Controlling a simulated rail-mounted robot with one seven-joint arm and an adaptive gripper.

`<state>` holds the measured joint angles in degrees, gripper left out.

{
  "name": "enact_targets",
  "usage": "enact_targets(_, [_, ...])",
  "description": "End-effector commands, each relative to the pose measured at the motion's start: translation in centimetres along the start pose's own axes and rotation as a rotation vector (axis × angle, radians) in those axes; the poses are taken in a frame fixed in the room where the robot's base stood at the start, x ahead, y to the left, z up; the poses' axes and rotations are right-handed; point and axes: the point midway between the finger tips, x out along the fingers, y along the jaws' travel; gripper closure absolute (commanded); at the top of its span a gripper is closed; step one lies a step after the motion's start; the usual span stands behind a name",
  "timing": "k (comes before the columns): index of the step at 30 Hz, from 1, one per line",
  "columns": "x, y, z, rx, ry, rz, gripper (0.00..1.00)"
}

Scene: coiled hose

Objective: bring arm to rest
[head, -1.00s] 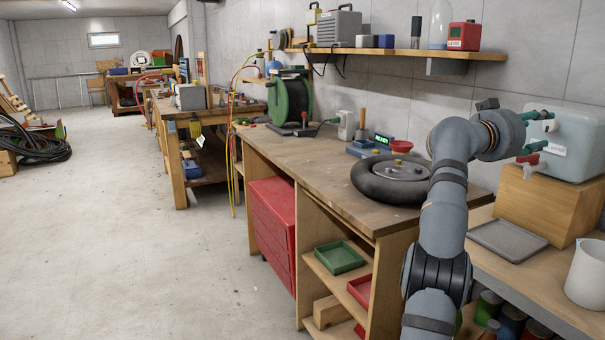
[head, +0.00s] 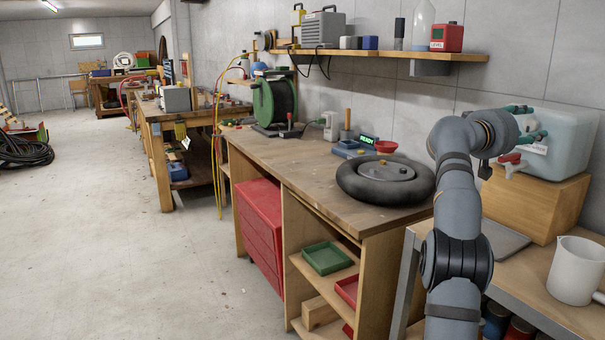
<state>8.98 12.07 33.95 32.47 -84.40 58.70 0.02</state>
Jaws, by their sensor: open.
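My arm rises at the right of the head view, bent over at the top. My gripper (head: 540,121) is at its end, with two teal fingers apart, open and pointing right. The fingers show in front of the pale translucent container (head: 570,140), with nothing seen between them. The wrist hides part of the gripper's body. Whether a finger touches the container cannot be told. The container's red-handled tap (head: 511,159) is just below the gripper.
The container stands on a wooden block (head: 535,203). A grey tray (head: 500,240) and white jug (head: 575,270) are on the right-hand table. A wall shelf (head: 400,53) runs above the bench.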

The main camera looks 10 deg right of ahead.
Motion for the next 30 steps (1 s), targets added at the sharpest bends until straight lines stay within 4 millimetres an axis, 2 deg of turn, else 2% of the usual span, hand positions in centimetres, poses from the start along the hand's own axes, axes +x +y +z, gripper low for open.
enact_targets(3, [0.0,0.1,-0.1,-0.133,0.0,-0.001,0.56])
enact_targets(9, [0.0,0.0,-0.1,-0.248,0.001,-0.001,0.56])
enact_targets(22, [-0.1,0.2,-0.2,-0.257,0.003,0.002,0.56])
enact_targets(30, [-0.4,2.2,-1.9,-0.244,0.035,0.034,0.56])
